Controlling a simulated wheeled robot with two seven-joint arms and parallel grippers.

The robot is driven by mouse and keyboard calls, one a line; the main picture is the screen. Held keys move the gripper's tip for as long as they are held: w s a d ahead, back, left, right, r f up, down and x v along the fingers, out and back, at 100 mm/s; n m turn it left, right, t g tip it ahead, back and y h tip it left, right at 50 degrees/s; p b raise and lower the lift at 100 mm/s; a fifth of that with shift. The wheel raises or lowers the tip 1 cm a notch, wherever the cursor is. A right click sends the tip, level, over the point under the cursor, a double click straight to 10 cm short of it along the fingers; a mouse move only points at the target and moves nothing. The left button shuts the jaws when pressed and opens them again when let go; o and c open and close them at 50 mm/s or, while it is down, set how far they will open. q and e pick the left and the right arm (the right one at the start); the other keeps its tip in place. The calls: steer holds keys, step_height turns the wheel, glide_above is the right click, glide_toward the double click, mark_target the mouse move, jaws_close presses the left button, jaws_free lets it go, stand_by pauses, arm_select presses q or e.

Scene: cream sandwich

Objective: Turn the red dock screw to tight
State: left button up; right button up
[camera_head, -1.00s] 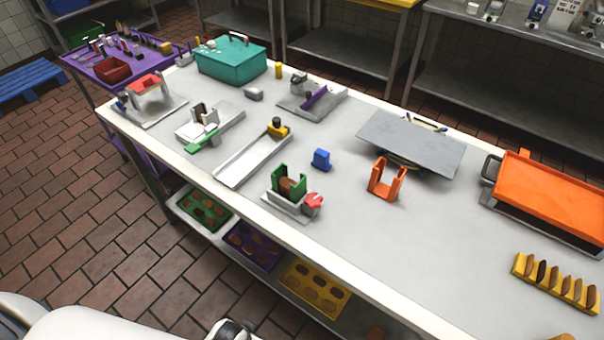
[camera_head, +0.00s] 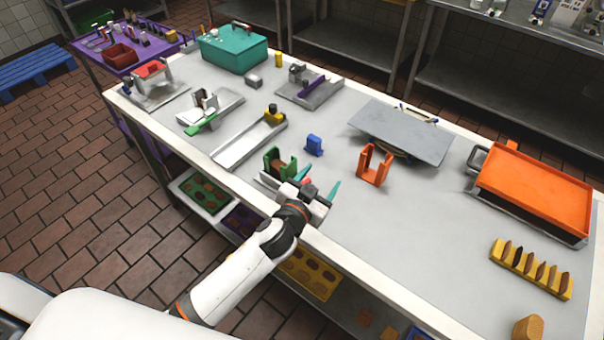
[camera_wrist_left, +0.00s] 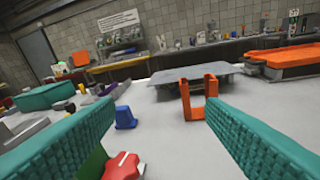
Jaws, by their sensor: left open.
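The red dock screw (camera_head: 307,182) is mostly hidden by my left gripper in the head view. It shows as a red star-shaped knob (camera_wrist_left: 124,167) at the bottom of the left wrist view. It sits at the right side of the green dock (camera_head: 272,158), which holds a brown piece. My left gripper (camera_head: 316,184) is over the table's front edge at the dock. Its teal fingers are spread wide, with nothing between the tips. In the wrist view the knob lies low, nearer the left finger; contact cannot be told. My right gripper is not in view.
A blue block (camera_head: 314,145) and an orange U-shaped holder (camera_head: 373,165) stand beyond the gripper. A grey plate (camera_head: 400,130) is behind them. A long metal tray (camera_head: 240,148) lies left of the dock.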

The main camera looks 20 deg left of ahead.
arm_select(q)
steer(key=d+r+m+g+h, duration=0.5)
steer(key=d+m+h, duration=0.2)
steer(key=d+m, duration=0.1)
steer(key=d+r+m+g+h, duration=0.4)
steer(key=d+r+m+h, duration=0.25)
steer(key=d+m, duration=0.2)
step_height(320, 180, down, 5)
steer(key=a+m+g+y, duration=0.2)
steer(key=m+g+y, duration=0.2)
steer(key=g, duration=0.2)
steer(key=w+a+f+n+g+y+p, duration=0.1)
steer(key=w+a+n+y, duration=0.15)
steer(key=a+y, duration=0.55)
steer(key=w+a+f+n+y, duration=0.1)
steer(key=w+a+y, duration=0.3)
steer(key=a, duration=0.9)
steer(key=shift+y, duration=0.25)
steer(key=f+p, duration=0.1)
steer(key=f, duration=0.5)
steer(key=s+f+p, duration=0.1)
steer(key=f, duration=0.2)
steer(key=shift+d+f+p, duration=0.3)
steer(key=shift+f, duration=0.65)
